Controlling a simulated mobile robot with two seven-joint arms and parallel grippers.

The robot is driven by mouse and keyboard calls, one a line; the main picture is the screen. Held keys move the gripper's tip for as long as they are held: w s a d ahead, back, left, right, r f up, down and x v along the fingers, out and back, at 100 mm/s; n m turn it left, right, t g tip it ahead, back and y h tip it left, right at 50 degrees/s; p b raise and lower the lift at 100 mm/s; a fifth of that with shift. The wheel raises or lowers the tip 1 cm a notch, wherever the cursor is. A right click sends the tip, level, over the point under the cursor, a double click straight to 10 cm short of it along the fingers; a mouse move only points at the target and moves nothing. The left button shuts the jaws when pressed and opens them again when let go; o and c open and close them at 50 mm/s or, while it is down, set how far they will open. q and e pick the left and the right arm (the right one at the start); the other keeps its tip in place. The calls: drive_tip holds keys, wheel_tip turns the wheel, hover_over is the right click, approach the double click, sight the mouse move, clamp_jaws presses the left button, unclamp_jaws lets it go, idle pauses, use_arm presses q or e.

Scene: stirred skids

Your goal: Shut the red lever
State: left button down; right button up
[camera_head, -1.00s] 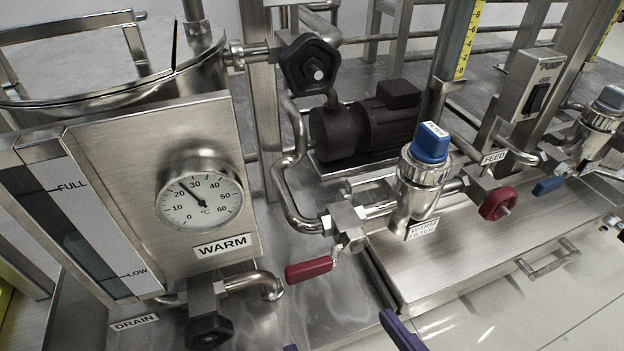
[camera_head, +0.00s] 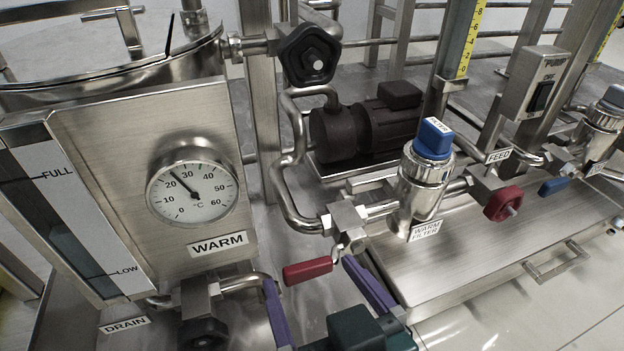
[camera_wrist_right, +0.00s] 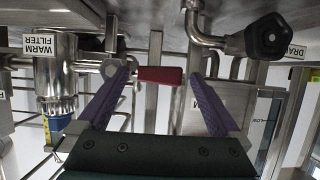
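The red lever (camera_head: 307,270) is a short red handle on a valve at the pipe junction beside the warm filter. It points left from its pivot, over the floor of the skid. My right gripper (camera_head: 311,275) is open, with its two purple fingers spread on either side of the lever. In the right wrist view the lever (camera_wrist_right: 160,76) lies across the gap between the fingertips (camera_wrist_right: 162,78), and no firm grip on it shows. The left gripper is not in view.
The warm filter (camera_head: 420,195) with a blue cap stands right of the lever. A thermometer gauge (camera_head: 192,193) is up left.

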drive_tip(key=shift+d, duration=0.15)
drive_tip(key=c, duration=0.6)
clamp_jaws()
